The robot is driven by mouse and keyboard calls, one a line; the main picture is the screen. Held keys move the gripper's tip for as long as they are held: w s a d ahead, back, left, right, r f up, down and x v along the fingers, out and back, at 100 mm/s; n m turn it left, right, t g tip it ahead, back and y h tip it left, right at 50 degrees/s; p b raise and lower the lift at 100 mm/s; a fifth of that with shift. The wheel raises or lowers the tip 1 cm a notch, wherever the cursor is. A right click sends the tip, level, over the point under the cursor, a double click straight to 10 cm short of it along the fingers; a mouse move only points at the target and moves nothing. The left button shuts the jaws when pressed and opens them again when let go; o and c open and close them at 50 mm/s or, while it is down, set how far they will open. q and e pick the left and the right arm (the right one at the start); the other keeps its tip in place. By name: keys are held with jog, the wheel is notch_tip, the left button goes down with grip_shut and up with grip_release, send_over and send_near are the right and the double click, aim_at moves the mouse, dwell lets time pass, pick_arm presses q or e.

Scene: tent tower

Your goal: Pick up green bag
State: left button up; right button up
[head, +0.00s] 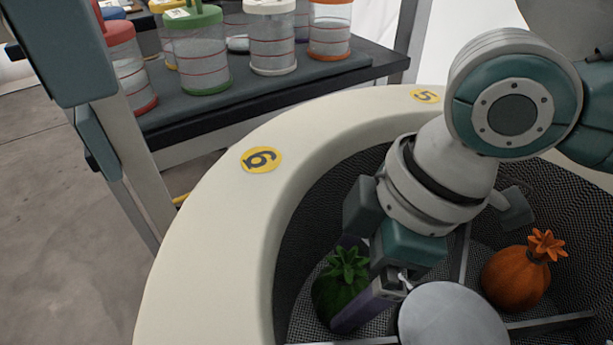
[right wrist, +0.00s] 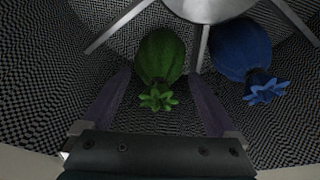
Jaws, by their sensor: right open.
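The green bag (head: 337,296), with a leafy tied top, sits on the mesh floor of a round bin with a cream rim (head: 209,223). My right gripper (head: 362,308) reaches down into the bin beside it and hides part of its right side. In the right wrist view the green bag (right wrist: 161,58) shows between and just ahead of the two spread fingers of the right gripper (right wrist: 160,78). The gripper is open and empty. I cannot tell whether a finger touches the bag. My left gripper is not in view.
An orange bag (head: 516,278) sits in another compartment. A blue bag (right wrist: 241,50) lies right of the green one, across a metal divider (right wrist: 199,48). A round grey hub (head: 450,318) stands close to the gripper. Lidded jars stand on a dark table (head: 215,112) behind.

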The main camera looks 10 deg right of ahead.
aim_at(335, 287)
jog(key=b+x, duration=0.1)
jog(key=x, duration=0.2)
jog(key=shift+w+a+f, duration=0.1)
jog(key=shift+a+f, duration=0.05)
jog(key=shift+f, duration=0.2)
jog(key=shift+c, duration=0.2)
jog(key=shift+r, duration=0.1)
jog(key=c, duration=1.4)
